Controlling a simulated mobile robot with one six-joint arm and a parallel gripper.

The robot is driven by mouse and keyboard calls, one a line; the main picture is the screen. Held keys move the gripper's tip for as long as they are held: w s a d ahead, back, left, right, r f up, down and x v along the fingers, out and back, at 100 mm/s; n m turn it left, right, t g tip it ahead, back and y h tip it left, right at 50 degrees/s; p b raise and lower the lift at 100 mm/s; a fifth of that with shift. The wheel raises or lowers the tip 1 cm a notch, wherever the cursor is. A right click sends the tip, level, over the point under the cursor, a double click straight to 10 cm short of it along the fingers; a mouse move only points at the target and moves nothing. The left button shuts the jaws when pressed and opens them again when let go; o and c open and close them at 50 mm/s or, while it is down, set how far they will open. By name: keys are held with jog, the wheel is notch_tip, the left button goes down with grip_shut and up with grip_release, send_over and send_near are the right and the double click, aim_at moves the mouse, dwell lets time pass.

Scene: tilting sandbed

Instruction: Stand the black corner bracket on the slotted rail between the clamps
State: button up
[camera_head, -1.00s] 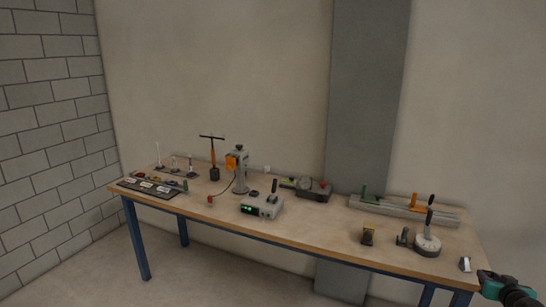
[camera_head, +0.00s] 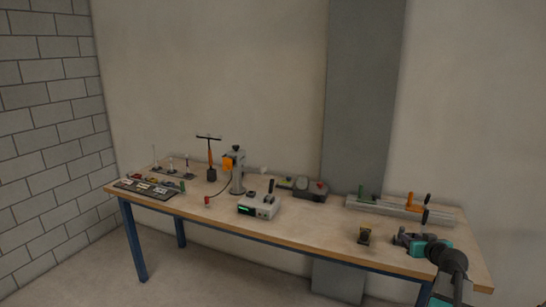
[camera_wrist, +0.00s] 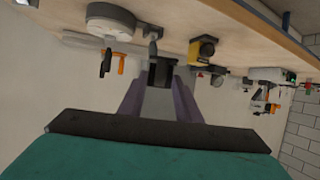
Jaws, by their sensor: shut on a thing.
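My gripper (camera_head: 412,244) is at the right front of the bench in the head view. In the wrist view, its fingers (camera_wrist: 160,88) are shut on the black corner bracket (camera_wrist: 162,72), a small dark piece at the fingertips. In the head view, the bracket is too small to tell apart from the dark parts around it. The slotted rail (camera_head: 385,208) lies along the back right of the bench, behind my gripper. A green clamp (camera_head: 361,191) stands near its left end and an orange clamp (camera_head: 411,200) toward its right.
A yellow and black block (camera_head: 364,236) stands left of my gripper. A grey box with a green display (camera_head: 259,206) is mid-bench.

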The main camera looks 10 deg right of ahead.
jog(key=w+a+r+n+y, duration=0.1)
jog(key=w+a+r+y, duration=0.1)
jog(key=w+a, duration=0.5)
jog(key=w+a+r+n+y, duration=0.1)
jog(key=w+a+r+n, duration=0.1)
jog(key=a, duration=0.9)
jog(key=w+a+r+n+y, duration=0.1)
jog(key=w+a+r+y, duration=0.1)
jog(key=w+a, duration=0.45)
jog(key=a+r, duration=0.3)
jog(key=a, duration=1)
jog(key=a+r+h, duration=0.1)
jog(key=a+r, duration=0.3)
jog(key=a, duration=0.9)
jog(key=shift+s+r+m+t, duration=0.15)
jog(key=shift+s+m+t, duration=0.15)
jog(key=shift+s+t, duration=0.1)
